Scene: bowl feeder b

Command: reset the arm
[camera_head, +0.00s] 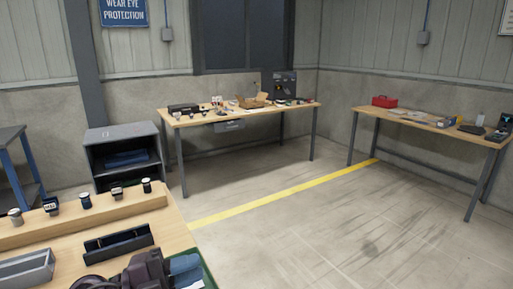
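A dark, rounded, jointed shape (147,270) is at the bottom edge of the head view, over the near wooden table. It may be part of my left arm or gripper, but I cannot make out two fingertips. I cannot tell whether anything is held. My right gripper does not show in this view. Just right of the dark shape lies a blue item (185,266) in a green-edged tray (206,273).
The near table (70,262) carries a raised wooden ledge (100,214) with several small pieces, a black tray (118,243) and a grey bin (27,268). A grey cabinet (122,133) and two cluttered workbenches stand behind. The floor (330,225) with its yellow line is clear.

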